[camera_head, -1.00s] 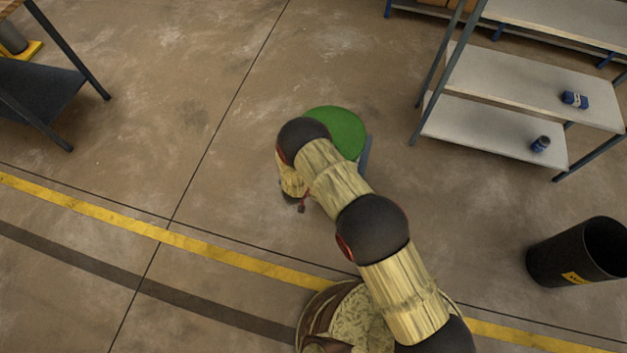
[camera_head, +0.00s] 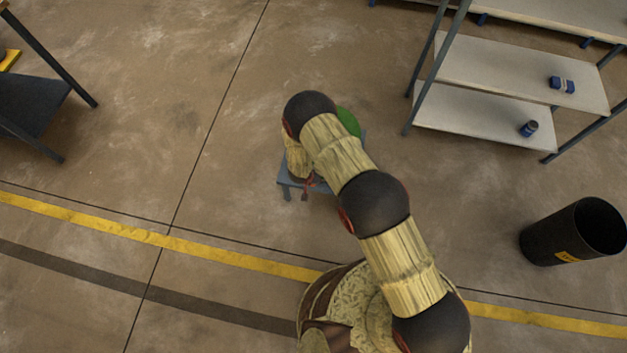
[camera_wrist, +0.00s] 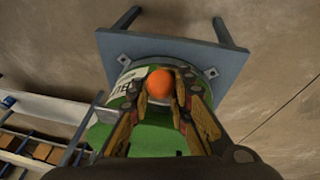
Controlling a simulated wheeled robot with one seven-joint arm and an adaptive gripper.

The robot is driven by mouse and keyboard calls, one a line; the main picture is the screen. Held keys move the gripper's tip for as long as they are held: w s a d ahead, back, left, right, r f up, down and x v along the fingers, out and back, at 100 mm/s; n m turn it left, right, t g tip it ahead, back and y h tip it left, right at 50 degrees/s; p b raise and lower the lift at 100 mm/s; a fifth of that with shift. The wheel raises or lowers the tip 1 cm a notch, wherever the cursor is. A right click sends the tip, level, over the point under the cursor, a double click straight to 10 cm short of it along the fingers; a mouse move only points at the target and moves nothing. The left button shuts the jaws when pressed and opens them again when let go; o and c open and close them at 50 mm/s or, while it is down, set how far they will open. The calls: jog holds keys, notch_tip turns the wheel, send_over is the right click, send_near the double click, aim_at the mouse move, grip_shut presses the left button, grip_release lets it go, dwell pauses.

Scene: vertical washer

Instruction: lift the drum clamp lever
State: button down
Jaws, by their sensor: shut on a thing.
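In the wrist view, an orange ball knob (camera_wrist: 160,84) sits between the two fingers of my gripper (camera_wrist: 164,76), which is shut on it. The lever arm below the knob is hidden by the knob and fingers. Behind it is a green drum (camera_wrist: 155,141) with a white label (camera_wrist: 125,80). The drum is on a blue-grey stand (camera_wrist: 185,50) with legs. In the head view, my arm covers most of the drum, and a green part (camera_head: 349,121) shows to its right. The stand (camera_head: 290,183) shows below my wrist, where the fingers are mostly hidden.
A metal shelf (camera_head: 480,105) with small blue items stands at the upper right. A black bin (camera_head: 560,235) stands at the right. A dark table (camera_head: 30,105) is at the left edge. Open floor with a yellow line (camera_head: 120,233) surrounds the stand.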

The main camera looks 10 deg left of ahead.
jog(key=c, duration=2)
grip_release()
jog(key=shift+w+a, duration=0.2)
jog(key=shift+a, duration=0.05)
jog(key=shift+o, duration=1.3)
jog(key=shift+s+d, duration=0.1)
jog(key=v, duration=1.2)
